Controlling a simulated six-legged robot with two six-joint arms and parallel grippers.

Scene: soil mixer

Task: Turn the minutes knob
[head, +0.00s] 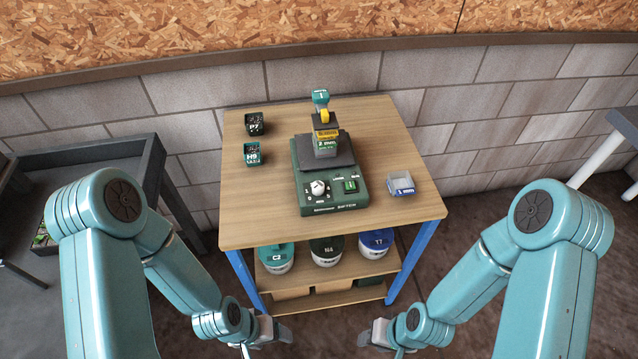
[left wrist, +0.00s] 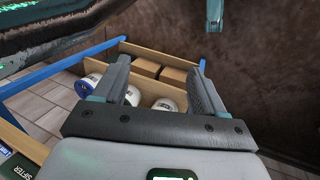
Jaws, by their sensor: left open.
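The dark green sifter machine (head: 333,199) stands on the wooden table, and a corner of it shows in the left wrist view (left wrist: 14,164). A white round knob (head: 318,188) sits on the left of its front panel. A green switch (head: 351,186) is to the knob's right. My left gripper (head: 275,331) is low in front of the table, well below and apart from the knob. In the left wrist view its fingers (left wrist: 158,68) are apart and empty. My right gripper (head: 370,335) is also low in front; its jaws are unclear.
Two dark cups, P7 (head: 254,124) and H9 (head: 252,154), are at the table's left. A pale bin (head: 401,187) is right of the sifter. The front tabletop is clear.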

